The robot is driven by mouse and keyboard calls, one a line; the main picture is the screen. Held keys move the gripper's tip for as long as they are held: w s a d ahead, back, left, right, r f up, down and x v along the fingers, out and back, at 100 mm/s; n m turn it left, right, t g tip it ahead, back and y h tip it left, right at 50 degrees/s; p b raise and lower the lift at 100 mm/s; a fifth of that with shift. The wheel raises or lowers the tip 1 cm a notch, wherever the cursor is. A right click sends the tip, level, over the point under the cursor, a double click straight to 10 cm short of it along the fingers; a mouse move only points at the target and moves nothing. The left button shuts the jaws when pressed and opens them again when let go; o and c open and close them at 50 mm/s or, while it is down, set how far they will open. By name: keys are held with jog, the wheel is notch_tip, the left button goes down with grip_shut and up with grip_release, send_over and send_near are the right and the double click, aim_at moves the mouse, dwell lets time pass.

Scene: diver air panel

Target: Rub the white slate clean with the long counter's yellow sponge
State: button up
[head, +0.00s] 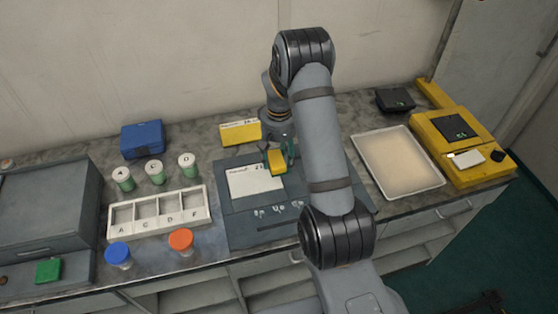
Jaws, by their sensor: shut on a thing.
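The white slate (252,184) lies on a dark grey panel (235,228) on the long counter, with dark marks along its upper part. My gripper (281,160) is shut on the yellow sponge (277,167), which has a dark green side. The sponge is at the slate's upper right corner in the picture; I cannot tell whether it touches the surface. My arm hides the right part of the panel and much of the gripper.
A white tray with lettered compartments (158,213), several lidded jars and a blue box (143,139) stand to the left. A shallow tray (398,163) and a yellow case (463,150) are on the right.

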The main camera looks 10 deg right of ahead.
jog(key=shift+r+p, duration=0.45)
jog(key=shift+r, duration=0.55)
